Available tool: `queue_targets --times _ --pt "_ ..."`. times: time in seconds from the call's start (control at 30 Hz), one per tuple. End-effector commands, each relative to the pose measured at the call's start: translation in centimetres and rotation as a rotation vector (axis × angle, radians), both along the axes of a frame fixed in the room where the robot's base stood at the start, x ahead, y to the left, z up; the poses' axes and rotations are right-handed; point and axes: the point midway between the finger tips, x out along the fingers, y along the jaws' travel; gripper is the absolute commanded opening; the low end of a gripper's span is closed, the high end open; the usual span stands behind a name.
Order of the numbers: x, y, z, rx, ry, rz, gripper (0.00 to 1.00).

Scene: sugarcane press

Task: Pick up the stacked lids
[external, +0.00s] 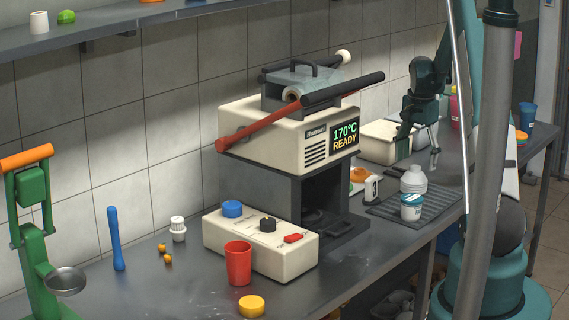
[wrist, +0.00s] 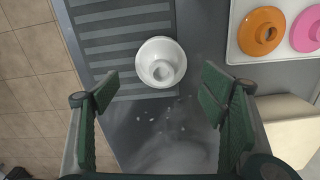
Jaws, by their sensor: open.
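My gripper (external: 419,153) is above and slightly behind the stack in the external view. In the wrist view my gripper (wrist: 160,93) is open and empty, its green fingers wide apart. The stack lies just beyond the gap between the fingertips, roughly centred.
An orange lid (wrist: 262,30) and a pink lid (wrist: 307,30) lie on a white tray (wrist: 236,42) at right. The press (external: 290,135) stands left of the mat.

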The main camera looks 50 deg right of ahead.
Motion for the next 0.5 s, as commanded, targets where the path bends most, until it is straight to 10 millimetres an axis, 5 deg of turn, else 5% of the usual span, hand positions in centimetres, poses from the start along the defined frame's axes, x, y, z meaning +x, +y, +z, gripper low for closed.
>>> queue_targets --times 0.5 --pt "0.0 0.0 -2.1 0.0 0.0 0.0 0.71"
